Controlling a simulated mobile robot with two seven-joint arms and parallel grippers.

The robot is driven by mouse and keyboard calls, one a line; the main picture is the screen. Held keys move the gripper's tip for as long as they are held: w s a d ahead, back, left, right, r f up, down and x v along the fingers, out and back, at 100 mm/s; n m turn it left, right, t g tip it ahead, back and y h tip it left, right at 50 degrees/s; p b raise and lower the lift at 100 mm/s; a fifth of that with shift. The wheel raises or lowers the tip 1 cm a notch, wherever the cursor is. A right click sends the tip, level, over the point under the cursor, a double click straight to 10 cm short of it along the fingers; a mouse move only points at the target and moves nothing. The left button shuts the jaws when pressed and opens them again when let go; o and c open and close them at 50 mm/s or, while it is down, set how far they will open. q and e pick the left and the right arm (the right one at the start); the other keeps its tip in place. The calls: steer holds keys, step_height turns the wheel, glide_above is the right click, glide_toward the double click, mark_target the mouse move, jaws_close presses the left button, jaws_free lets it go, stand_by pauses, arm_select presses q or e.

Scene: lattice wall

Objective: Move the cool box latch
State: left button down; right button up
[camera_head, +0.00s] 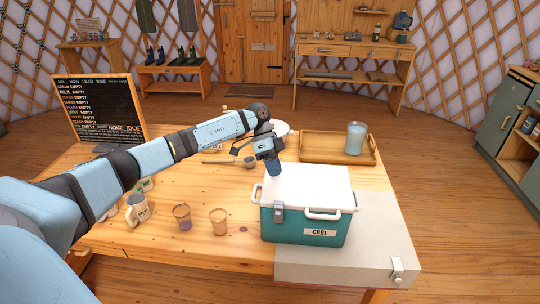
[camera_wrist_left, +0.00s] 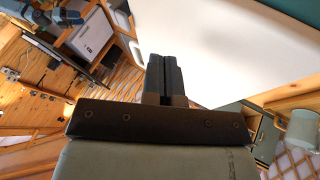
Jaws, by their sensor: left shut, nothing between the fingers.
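The cool box (camera_head: 300,228) has a teal body, a white lid (camera_head: 312,185) and a "COOL" label, and stands on the near right of the table. The lid lies closed on it. The grey latch (camera_head: 279,212) is upright on the front face, left of the label. My left gripper (camera_head: 273,169) points down at the lid's back left corner, behind the latch and apart from it. In the left wrist view its fingers (camera_wrist_left: 164,75) are shut and empty, beside a large white surface that looks like the lid (camera_wrist_left: 230,45). My right gripper is not in view.
A wooden tray (camera_head: 312,152) with a pale blue jar (camera_head: 356,138) is behind the box. Two small cups (camera_head: 218,222) (camera_head: 182,217) and a mug (camera_head: 138,210) stand to its left. A grey panel (camera_head: 345,265) lies under the box at the front right corner.

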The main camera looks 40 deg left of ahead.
mark_target(276, 197)
arm_select(q)
steer(key=x, duration=0.3)
steer(key=shift+s+d+f, duration=0.1)
steer(key=shift+d+f, duration=0.1)
steer(key=shift+f, duration=0.1)
steer(key=shift+s+d+p, duration=0.25)
steer(key=shift+s, duration=0.3)
steer(key=shift+s+d+p, duration=0.2)
steer(key=shift+s+d, duration=0.1)
steer(key=shift+s, duration=0.3)
steer(key=shift+s+d+f, duration=0.1)
steer(key=shift+s+d, duration=0.15)
steer(key=shift+s, duration=0.25)
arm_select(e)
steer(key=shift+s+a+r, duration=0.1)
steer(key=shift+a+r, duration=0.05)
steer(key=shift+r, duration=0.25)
arm_select(q)
steer(key=shift+d, duration=0.1)
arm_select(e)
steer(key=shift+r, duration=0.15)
